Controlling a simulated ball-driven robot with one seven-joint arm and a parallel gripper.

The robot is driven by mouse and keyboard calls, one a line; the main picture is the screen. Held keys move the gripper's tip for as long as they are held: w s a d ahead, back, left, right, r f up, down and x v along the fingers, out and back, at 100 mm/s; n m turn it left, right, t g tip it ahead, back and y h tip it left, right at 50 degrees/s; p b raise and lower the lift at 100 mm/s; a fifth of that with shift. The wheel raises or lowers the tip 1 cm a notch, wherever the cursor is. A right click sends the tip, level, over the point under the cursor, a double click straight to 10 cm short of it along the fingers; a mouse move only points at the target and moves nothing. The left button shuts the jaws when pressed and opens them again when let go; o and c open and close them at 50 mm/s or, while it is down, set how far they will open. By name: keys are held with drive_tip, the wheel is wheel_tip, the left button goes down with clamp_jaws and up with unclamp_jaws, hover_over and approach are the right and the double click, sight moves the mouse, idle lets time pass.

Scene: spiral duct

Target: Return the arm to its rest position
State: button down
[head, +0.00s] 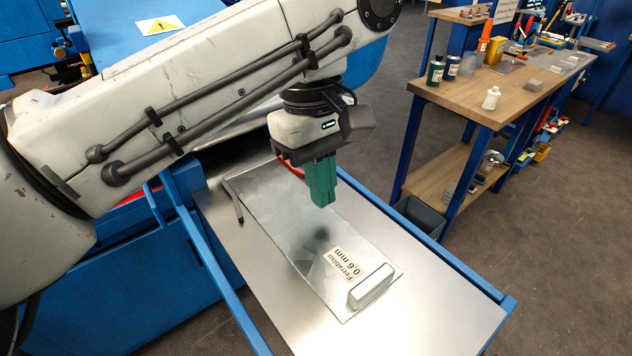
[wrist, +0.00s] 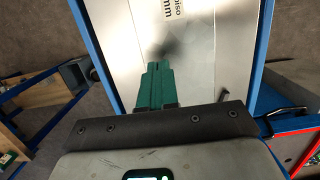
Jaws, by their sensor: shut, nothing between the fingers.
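My gripper (head: 322,203) hangs from the arm, its green fingers pointing down above a metal sheet (head: 300,240). The fingers are together with nothing between them. In the wrist view, the green fingers (wrist: 157,66) also lie side by side over the shiny sheet (wrist: 205,75). A gap shows between the fingertips and the sheet, with a dark blurred patch on the sheet below them. My arm reaches in from the left of the head view.
The sheet lies on a metal table (head: 430,312) with blue edges. A label (head: 345,265) and a pale block-like handle (head: 370,287) are at its near end. A blue machine (head: 125,262) stands left. A wooden workbench (head: 535,85) with bottles and tools stands right, across open floor.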

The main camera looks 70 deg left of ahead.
drive_tip(key=shift+s+a, duration=0.1)
drive_tip(key=shift+a, duration=0.35)
